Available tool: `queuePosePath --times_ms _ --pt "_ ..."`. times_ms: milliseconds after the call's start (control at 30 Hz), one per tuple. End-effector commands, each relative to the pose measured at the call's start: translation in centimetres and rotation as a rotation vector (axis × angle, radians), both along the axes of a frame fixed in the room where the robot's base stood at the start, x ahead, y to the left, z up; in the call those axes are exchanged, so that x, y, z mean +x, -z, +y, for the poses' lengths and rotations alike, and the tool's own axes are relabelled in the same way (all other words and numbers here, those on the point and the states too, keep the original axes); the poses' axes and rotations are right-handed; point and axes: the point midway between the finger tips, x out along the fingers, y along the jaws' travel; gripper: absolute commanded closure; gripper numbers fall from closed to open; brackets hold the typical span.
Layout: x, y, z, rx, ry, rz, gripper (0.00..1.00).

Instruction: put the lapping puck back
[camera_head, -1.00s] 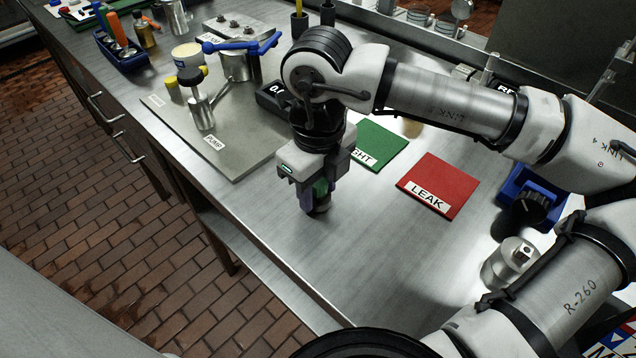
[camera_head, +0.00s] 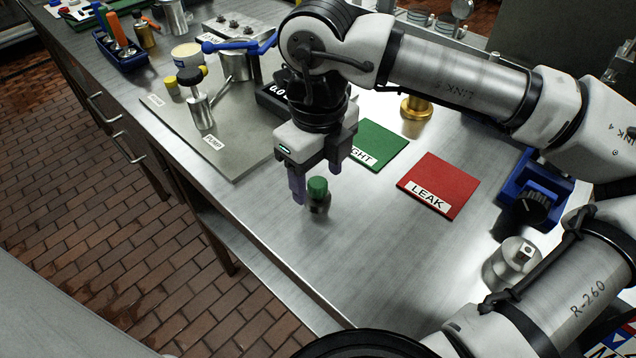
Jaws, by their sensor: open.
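A small piece with a green knob top and a darker metal lower part (camera_head: 318,195) stands upright on the bare steel bench, near its front edge. My gripper (camera_head: 317,183) is open just above and around it, fingers pointing down. One finger shows at its left and the other behind it to the right. From this angle I cannot tell whether a finger touches it. I cannot tell for certain which piece is the lapping puck. A short silver metal cylinder (camera_head: 512,263) stands at the lower right, partly beside my arm.
A green card (camera_head: 382,142) and a red LEAK card (camera_head: 438,185) lie to the right. A brass piece (camera_head: 416,108) stands behind. A grey plate (camera_head: 236,165) with pump parts lies left, with a black gauge box (camera_head: 272,100). A blue holder (camera_head: 540,185) is right.

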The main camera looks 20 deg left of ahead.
Motion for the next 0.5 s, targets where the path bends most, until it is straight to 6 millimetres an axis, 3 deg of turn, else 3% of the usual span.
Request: queuePosePath --times_ms 300,500 --pt "0.0 -6.7 0.0 0.001 0.002 -0.003 0.39" --pt "0.0 -8.6 0.0 0.000 0.001 0.000 0.39"
